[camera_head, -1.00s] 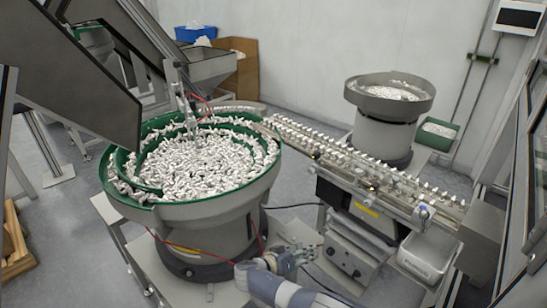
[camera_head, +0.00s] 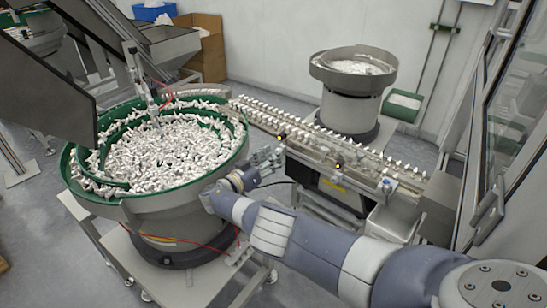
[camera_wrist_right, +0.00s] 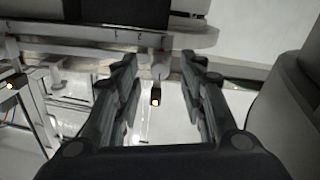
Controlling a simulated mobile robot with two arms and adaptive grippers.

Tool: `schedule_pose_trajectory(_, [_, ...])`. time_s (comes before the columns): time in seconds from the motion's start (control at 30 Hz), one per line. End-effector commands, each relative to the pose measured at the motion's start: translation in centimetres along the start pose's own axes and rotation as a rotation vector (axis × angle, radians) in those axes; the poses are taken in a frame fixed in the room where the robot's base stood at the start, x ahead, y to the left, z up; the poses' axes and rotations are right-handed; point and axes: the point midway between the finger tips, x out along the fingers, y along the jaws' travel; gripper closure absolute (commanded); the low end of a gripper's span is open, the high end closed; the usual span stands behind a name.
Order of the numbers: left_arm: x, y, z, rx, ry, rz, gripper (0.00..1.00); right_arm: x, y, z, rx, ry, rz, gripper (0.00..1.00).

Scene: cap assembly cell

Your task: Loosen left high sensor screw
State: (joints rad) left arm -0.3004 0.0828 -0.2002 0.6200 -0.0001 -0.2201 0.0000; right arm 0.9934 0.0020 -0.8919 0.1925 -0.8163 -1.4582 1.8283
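My right gripper (camera_head: 268,160) is between the large bowl feeder (camera_head: 215,200) and the linear conveyor (camera_head: 330,148), near the conveyor's left end. In the right wrist view its two fingers (camera_wrist_right: 160,66) are open, with a clear gap and nothing held. In the head view, small yellow lights mark sensors at the conveyor (camera_head: 281,137) and (camera_head: 337,166). The sensor screw is too small to make out. My left gripper is out of view.
A second, smaller bowl feeder (camera_head: 350,95) stands behind the conveyor. A grey bin (camera_head: 392,222) is below the conveyor's right end. Red cables (camera_head: 190,246) run along the large feeder's base. A glazed frame (camera_head: 500,130) stands at the right.

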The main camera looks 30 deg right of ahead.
Motion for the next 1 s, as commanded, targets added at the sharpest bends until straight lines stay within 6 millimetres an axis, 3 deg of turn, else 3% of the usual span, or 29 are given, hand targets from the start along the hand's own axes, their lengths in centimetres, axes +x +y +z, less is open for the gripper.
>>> schedule_pose_trajectory(0.17, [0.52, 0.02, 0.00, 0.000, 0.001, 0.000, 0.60, 1.27, -0.03, 0.08, 0.000, -0.001, 0.000, 0.62])
schedule_pose_trajectory(0.43, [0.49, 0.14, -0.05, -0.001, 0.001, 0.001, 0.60, 1.43, 0.00, 0.04, -0.001, -0.002, 0.000, 0.62])
schedule_pose_trajectory(0.47, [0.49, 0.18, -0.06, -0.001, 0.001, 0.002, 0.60, 1.43, 0.00, 0.04, -0.001, -0.002, 0.000, 0.64])
schedule_pose_trajectory(0.6, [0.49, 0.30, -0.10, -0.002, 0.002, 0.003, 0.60, 1.42, 0.00, 0.06, -0.001, -0.002, 0.000, 0.96])
schedule_pose_trajectory(0.63, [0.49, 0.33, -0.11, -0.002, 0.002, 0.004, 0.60, 1.42, 0.00, 0.06, -0.001, -0.002, -0.001, 1.00])
schedule_pose_trajectory(1.0, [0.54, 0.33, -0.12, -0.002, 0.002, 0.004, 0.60, 1.41, -0.01, 0.13, -0.027, -0.003, -0.001, 1.00])
